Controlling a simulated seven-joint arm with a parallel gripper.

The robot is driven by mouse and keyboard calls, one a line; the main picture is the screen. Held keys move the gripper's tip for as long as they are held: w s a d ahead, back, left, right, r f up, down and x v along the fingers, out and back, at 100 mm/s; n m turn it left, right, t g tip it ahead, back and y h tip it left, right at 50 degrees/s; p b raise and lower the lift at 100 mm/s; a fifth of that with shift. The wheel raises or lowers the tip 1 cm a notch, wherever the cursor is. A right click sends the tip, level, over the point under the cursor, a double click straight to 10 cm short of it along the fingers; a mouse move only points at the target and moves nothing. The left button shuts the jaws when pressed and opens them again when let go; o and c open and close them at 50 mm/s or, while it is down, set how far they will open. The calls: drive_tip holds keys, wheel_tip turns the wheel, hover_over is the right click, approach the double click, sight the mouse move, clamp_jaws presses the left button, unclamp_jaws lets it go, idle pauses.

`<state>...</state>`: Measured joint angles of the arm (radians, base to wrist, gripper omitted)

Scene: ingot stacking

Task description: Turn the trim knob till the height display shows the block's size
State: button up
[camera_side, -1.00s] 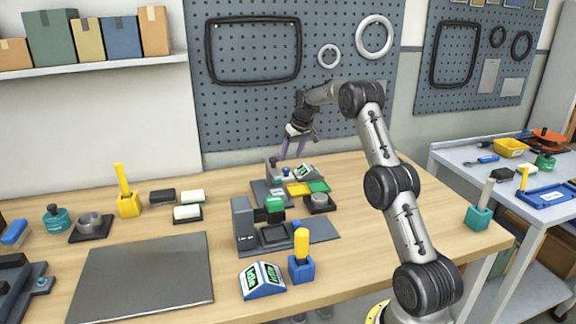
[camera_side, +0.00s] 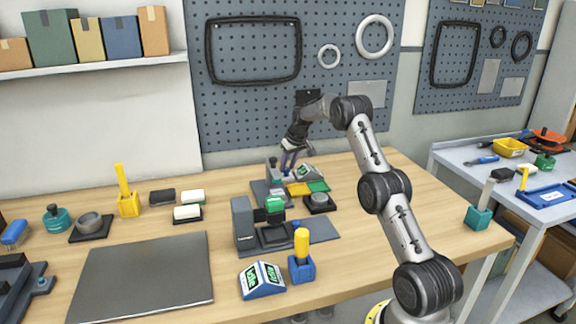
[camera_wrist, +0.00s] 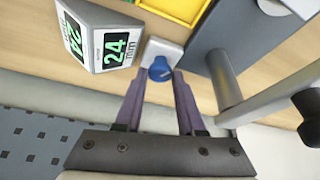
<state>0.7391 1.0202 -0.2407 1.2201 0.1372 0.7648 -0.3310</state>
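The trim knob (camera_wrist: 160,69) is a blue dial with a pale pointer line on a white base in the wrist view. Next to it stands the height display (camera_wrist: 114,49), a white wedge with green digits reading "24 mm"; it is small in the side view (camera_side: 308,172). My gripper (camera_wrist: 157,76) is open, its two purple fingers spread with the knob showing between their tips. Whether they touch it, I cannot tell. In the side view my gripper (camera_side: 287,171) points down over the knob. Which block is meant, and its size, I cannot tell.
A grey gauge stand (camera_side: 268,194) with a round post (camera_wrist: 224,80) is close to my gripper. A grey press (camera_side: 242,222) and a two-faced display (camera_side: 262,281) stand nearer the camera.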

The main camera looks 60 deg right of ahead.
clamp_jaws()
drive_tip(key=shift+w+a+m+g+h, duration=0.1)
drive_tip(key=shift+m+g+h, duration=0.3)
drive_tip(key=shift+m, duration=0.95)
drive_tip(key=shift+w+a+m+g+h, duration=0.1)
drive_tip(key=shift+m+g+h, duration=0.25)
drive_tip(key=shift+m, duration=1)
drive_tip(key=o, duration=0.7)
unclamp_jaws()
drive_tip(key=shift+c, duration=0.2)
drive_tip(key=shift+r, duration=0.1)
